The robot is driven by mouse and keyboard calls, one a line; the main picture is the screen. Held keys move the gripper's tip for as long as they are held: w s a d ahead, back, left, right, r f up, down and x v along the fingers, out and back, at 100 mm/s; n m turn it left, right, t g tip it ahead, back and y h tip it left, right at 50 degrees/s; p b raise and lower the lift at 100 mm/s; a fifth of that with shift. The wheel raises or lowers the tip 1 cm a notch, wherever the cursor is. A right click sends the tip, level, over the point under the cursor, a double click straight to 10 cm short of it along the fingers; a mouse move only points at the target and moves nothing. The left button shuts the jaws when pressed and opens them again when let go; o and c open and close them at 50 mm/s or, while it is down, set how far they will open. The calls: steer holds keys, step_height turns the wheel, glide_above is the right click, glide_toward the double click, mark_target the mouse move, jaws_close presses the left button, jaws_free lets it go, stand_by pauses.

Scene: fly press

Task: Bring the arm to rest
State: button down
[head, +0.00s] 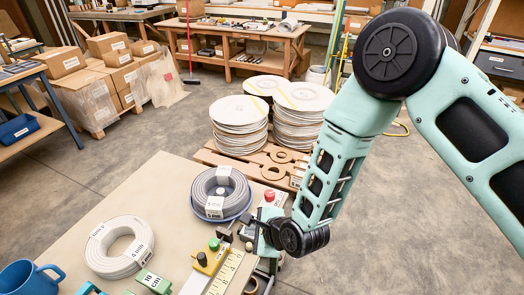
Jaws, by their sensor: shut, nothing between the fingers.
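The wrist hides part of the table edge, and I cannot tell whether the gripper touches anything.
A grey cable coil on a blue dish (240,205), a white coil (93,252), a blue mug (30,277), a green 10 cm block (154,282) and a yellow ruler (226,271) crowd the table. Stacked discs (239,123) stand behind. Floor at right (420,225) is clear.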

steer(key=s+d+r+n+g+h, duration=0.1)
steer(key=s+d+r+n+g, duration=0.2)
steer(key=r+n, duration=0.45)
steer(key=s+d+r+n+h, duration=0.2)
steer(key=s+d+r+n, duration=0.15)
steer(key=r+n, duration=0.35)
steer(key=s+d+r+n+g+h+b, duration=0.1)
steer(key=s+d+r+n+g+h, duration=0.1)
steer(key=s+d+r+n, duration=0.8)
steer(key=s+d+r+h, duration=0.1)
steer(key=s+d, duration=0.1)
steer(key=d, duration=0.2)
steer(key=shift+g+h, duration=0.3)
steer(key=w+a+f+n+t+y+b, duration=0.1)
steer(key=w+a+f+n+y+b, duration=0.1)
steer(key=f, duration=0.5)
steer(key=w+a+f+n+t+y+b, duration=0.2)
steer(key=w+a+f+y+b, duration=0.2)
steer(key=w+a+f, duration=0.2)
steer(key=w+a+f+n+t+y+b, duration=0.1)
steer(key=w+a+f+n+y+b, duration=0.1)
steer(key=f, duration=0.5)
steer(key=shift+w+a+f+n+y+b, duration=0.35)
steer(key=shift+w+a+b, duration=0.25)
steer(key=shift+w+a, duration=0.8)
